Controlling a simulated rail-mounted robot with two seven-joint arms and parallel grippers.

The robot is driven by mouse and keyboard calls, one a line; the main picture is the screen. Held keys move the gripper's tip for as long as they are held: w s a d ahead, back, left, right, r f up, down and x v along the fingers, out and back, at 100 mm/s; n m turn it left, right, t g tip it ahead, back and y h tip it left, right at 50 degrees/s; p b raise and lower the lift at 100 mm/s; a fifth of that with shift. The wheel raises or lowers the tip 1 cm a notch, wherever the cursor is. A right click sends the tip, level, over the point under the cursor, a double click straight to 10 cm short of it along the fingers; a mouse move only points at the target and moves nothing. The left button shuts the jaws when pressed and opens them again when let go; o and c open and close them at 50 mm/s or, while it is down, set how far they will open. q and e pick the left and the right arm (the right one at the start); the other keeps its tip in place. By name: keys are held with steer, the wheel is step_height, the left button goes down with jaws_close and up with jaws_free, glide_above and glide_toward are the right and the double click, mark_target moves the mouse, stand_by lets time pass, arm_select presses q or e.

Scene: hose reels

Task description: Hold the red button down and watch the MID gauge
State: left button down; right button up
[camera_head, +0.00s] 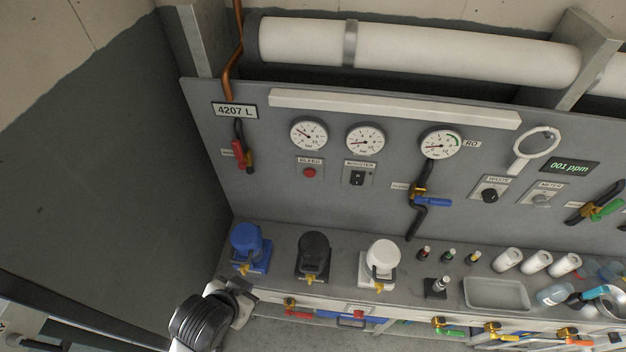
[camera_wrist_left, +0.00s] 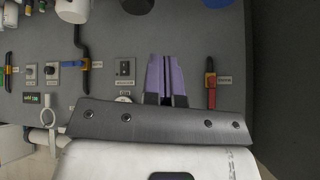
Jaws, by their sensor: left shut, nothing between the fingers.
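The red button (camera_head: 309,172) sits on a small plate labelled BLEED on the grey panel in the head view. Three round gauges are above it: a left one (camera_head: 309,135), a middle one (camera_head: 365,141) and a right one (camera_head: 440,143). I cannot read a MID label on any. My left gripper (camera_head: 241,291) is low at the counter's front, below and left of the button and well apart from it. In the wrist view its purple fingers (camera_wrist_left: 165,72) are together and empty; the button does not show there. My right gripper is not in view.
A black BOOSTER switch (camera_head: 357,178) is right of the button, a red-handled valve (camera_head: 239,155) left of it. Blue (camera_head: 247,245), black (camera_head: 314,254) and white (camera_head: 381,262) canisters stand on the counter below. The panel face around the button is clear.

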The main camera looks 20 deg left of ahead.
arm_select(q)
steer(key=w+d+f+t+h+b, duration=0.1)
steer(key=w+f+h+b, duration=0.1)
steer(key=w, duration=0.7)
steer(key=w+d+f+t+h+b, duration=0.1)
steer(key=w+f+t+h+b, duration=0.1)
steer(key=w, duration=0.8)
steer(key=w+f+n+t+h+b, duration=0.1)
steer(key=w+f+h+b, duration=0.2)
steer(key=w, duration=0.6)
steer(key=shift+w+d+f+t+h+b, duration=0.4)
steer(key=shift+f+b, duration=0.2)
steer(key=shift+b, duration=0.45)
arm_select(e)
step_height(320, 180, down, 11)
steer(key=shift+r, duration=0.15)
